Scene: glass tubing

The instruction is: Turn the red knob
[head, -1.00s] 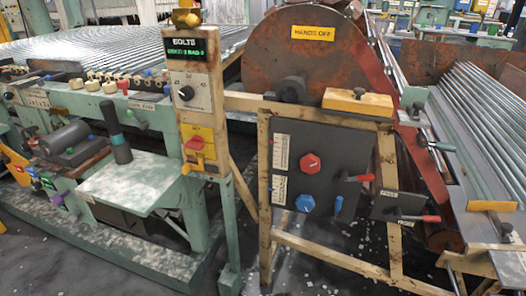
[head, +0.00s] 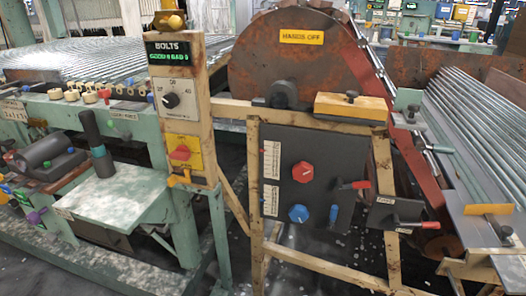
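The red knob (head: 303,172) is on a dark grey panel (head: 335,150) held in a worn cream frame, right of the middle in the head view. It lies between a printed white scale (head: 271,160) on its left and a red-handled lever (head: 352,185) on its right. A blue knob (head: 298,213) is directly below it. My gripper does not show in this view, and nothing touches the red knob.
A post with a black dial (head: 171,100) and a red switch on a yellow plate (head: 180,154) stands left of the panel. A green table (head: 115,192) is further left. Another red-handled lever (head: 408,224) sticks out at right. The space before the panel looks clear.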

